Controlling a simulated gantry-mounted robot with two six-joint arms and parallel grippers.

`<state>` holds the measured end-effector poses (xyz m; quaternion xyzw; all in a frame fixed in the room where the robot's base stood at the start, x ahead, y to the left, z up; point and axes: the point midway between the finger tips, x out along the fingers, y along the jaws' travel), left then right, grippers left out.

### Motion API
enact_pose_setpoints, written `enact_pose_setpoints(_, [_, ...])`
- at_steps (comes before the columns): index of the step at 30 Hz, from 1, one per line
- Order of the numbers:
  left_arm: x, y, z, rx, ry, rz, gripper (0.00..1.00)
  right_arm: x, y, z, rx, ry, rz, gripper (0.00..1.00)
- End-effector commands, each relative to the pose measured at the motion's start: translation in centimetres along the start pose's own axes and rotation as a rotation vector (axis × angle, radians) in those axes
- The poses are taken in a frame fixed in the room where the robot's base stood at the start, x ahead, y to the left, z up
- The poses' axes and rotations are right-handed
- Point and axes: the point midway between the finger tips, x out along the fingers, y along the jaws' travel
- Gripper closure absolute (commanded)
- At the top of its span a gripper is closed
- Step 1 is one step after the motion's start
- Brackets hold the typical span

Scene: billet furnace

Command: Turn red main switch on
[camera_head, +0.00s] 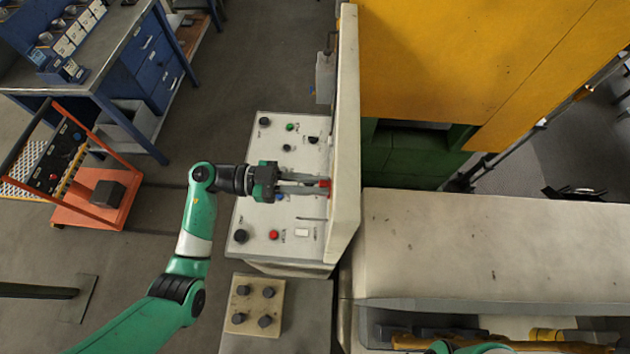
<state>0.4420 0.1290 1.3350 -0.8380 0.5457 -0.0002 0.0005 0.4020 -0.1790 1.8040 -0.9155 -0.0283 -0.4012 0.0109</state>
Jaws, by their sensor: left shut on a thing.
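The red main switch (325,184) is a small red piece at the right edge of the control panel (265,160), beside the pale upright panel wall. My left gripper (318,185) reaches in from the left over the panel, with its grey fingers shut on the red switch. The fingers hide part of the switch, so I cannot tell its exact position. Of my right arm only a green part shows at the bottom edge; its gripper is not in view.
The panel carries several knobs and buttons, including a red button (274,235) and a white one (302,232). A beige box with dark knobs (255,304) stands below it. The yellow furnace (470,60) is behind the wall. An orange cart (95,203) and blue workbench (150,55) stand left.

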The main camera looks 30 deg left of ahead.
Motion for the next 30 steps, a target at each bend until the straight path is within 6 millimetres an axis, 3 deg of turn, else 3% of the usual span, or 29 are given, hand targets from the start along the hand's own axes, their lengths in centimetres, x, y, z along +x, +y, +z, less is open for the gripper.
enact_pose_setpoints(14, [0.00, 0.27, -0.09, 0.163, 0.001, 0.001, 1.00, 0.36, 0.00, -0.33, 0.000, 0.000, 0.000, 0.50])
enact_pose_setpoints(30, [0.00, 0.94, 0.38, 0.658, 0.002, 0.001, 1.00, 0.14, 0.00, -0.12, 0.000, 0.000, 0.000, 0.50])
